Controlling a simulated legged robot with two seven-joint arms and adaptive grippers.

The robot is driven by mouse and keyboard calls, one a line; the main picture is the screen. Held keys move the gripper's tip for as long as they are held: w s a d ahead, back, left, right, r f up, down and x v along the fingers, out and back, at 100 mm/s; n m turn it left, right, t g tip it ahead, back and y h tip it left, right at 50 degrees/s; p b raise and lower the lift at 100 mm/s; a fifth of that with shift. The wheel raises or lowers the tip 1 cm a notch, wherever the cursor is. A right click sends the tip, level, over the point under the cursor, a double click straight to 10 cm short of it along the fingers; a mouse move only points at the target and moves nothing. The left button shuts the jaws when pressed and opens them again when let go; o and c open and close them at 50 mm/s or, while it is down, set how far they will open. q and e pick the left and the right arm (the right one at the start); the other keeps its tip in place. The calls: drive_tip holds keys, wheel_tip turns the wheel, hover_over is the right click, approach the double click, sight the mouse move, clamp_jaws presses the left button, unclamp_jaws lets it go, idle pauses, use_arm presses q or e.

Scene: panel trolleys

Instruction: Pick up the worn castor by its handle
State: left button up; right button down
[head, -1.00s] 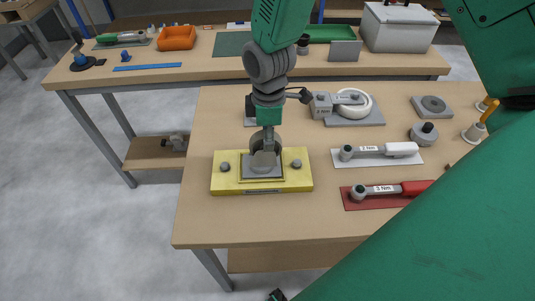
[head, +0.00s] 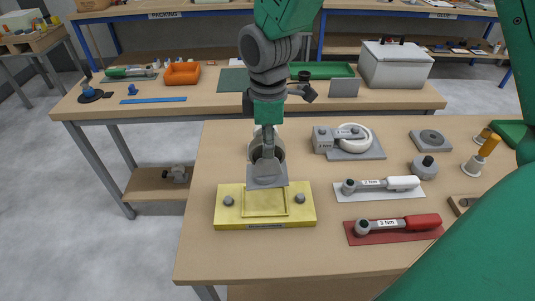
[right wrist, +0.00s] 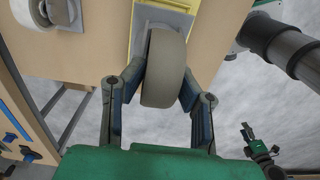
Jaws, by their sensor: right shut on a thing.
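The worn castor (head: 267,177) has a grey square plate and a wide grey-beige wheel, which shows large in the right wrist view (right wrist: 164,68). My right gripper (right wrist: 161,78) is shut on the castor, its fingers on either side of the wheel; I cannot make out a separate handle. In the head view the castor hangs under the right gripper, above the yellow block (head: 230,217). The block's recess shows empty. A small green and black part in the right wrist view looks like my left gripper (right wrist: 256,145), too small to read.
A white-handled wrench (head: 390,186), a red-handled wrench (head: 400,226) and a grey knobbed weight (head: 427,168) are to the right. The table's left front is clear.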

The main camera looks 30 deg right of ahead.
use_arm(q)
drive_tip(key=shift+a+f, duration=0.1)
drive_tip(key=shift+a, duration=0.35)
use_arm(e)
drive_tip(key=shift+a+r, duration=0.35)
drive_tip(key=shift+a, duration=0.15)
drive_tip(key=shift+d+r+p, duration=0.25)
drive_tip(key=shift+r+p, duration=0.25)
drive_tip(key=shift+p, duration=0.15)
drive_tip(key=shift+d+r+p, duration=0.2)
drive_tip(key=shift+r+p, duration=0.25)
drive_tip(key=shift+p, duration=0.15)
drive_tip(key=shift+w+a+r+p, duration=0.1)
drive_tip(key=shift+a+r+p, duration=0.05)
drive_tip(key=shift+r+p, duration=0.45)
drive_tip(key=shift+a+r+p, duration=0.15)
drive_tip(key=shift+r+p, duration=0.3)
drive_tip(key=shift+p, duration=0.15)
use_arm(q)
wheel_tip(320, 180, up, 5)
drive_tip(key=shift+d+f, duration=0.1)
drive_tip(key=shift+d, duration=0.1)
use_arm(e)
drive_tip(key=shift+d+f, duration=0.1)
drive_tip(key=shift+d, duration=0.05)
